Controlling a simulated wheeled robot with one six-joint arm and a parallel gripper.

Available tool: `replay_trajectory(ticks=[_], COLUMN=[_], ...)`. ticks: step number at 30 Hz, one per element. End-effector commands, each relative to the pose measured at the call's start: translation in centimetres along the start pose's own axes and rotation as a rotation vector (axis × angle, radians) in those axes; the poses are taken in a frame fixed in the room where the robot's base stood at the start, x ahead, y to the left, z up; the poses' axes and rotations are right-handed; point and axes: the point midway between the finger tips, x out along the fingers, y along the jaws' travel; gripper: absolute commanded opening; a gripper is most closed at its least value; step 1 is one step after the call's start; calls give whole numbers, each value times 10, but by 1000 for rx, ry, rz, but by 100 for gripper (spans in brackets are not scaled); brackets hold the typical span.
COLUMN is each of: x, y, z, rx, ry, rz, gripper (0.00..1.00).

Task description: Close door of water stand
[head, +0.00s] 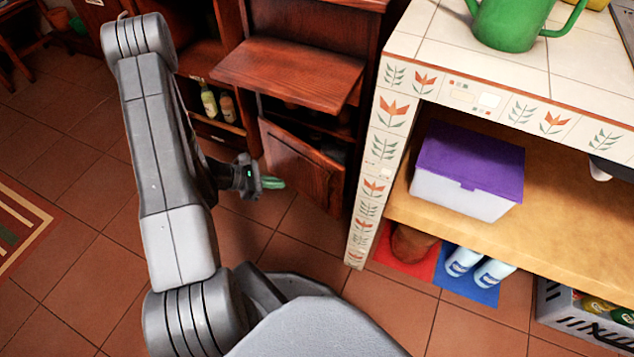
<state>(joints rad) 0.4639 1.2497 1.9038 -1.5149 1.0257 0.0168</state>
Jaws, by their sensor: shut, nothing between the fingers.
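The water stand appears to be the dark reddish wooden cabinet (303,68) in the upper middle of the head view. Its low panelled door (303,168) stands partly open, swung out from the cabinet front. A dark gap shows above and behind the door. My gripper (272,183) is low down, just left of the door's outer face. Its greenish fingers are shut and empty, pointing right toward the door. I cannot tell whether the fingertips touch the door.
A wooden shelf with bottles (209,101) stands left of the cabinet. A tiled counter (392,140) is close on the right, holding a green watering can (510,22) above and a purple-lidded box (468,170) below.

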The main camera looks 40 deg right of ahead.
Motion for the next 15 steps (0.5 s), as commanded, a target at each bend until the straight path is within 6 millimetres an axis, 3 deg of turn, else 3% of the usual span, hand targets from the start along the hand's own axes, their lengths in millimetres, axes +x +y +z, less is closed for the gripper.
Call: replay_trajectory(ticks=[8, 15], x=[16, 56], y=[2, 2], z=[0, 0], rx=[-17, -15], ry=[-14, -13], rz=[22, 20], gripper=[0, 0])
